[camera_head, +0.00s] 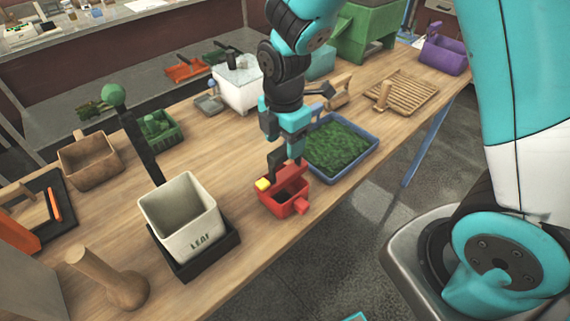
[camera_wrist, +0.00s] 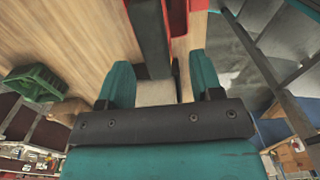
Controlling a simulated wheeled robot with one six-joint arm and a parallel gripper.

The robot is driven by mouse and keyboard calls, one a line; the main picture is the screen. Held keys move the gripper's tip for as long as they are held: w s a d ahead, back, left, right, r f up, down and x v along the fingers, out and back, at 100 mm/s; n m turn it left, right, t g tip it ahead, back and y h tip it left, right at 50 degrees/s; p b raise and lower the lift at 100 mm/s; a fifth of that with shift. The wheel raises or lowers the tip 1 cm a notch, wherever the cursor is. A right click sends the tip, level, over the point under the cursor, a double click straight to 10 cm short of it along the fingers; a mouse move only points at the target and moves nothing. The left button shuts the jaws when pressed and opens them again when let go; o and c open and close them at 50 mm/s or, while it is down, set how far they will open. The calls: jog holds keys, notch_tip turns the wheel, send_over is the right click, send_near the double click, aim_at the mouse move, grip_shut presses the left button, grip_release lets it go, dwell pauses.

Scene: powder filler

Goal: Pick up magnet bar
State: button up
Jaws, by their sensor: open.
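No part is clearly labelled as the magnet bar; a dark upright bar (camera_head: 275,160) with a yellow end (camera_head: 263,184) stands at the red box (camera_head: 284,203) and may be it. My gripper (camera_head: 284,143) points down just above the red box, close to the dark bar. In the wrist view my gripper's two teal fingers (camera_wrist: 161,75) are wide apart. A dark bar (camera_wrist: 149,38) lies ahead between them, beside red walls (camera_wrist: 198,5). I see no grip on it. The fingertips partly hide the bar's contact area in the head view.
A blue tray of green material (camera_head: 340,147) stands right behind the red box. A white LEAF container (camera_head: 180,215) on a black base is to the left. A wooden slatted rack (camera_head: 403,92) is at the back right. Bare tabletop (camera_head: 220,150) shows left of the gripper.

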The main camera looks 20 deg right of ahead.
aim_at(285, 147)
jog(key=shift+w+d+f+p, duration=0.2)
jog(key=shift+f+p, duration=0.4)
jog(key=shift+f, duration=0.8)
jog(key=shift+w+d+f+p, duration=0.15)
jog(key=shift+f+p, duration=0.45)
jog(key=shift+f, duration=0.75)
jog(key=shift+a, duration=0.1)
grip_shut()
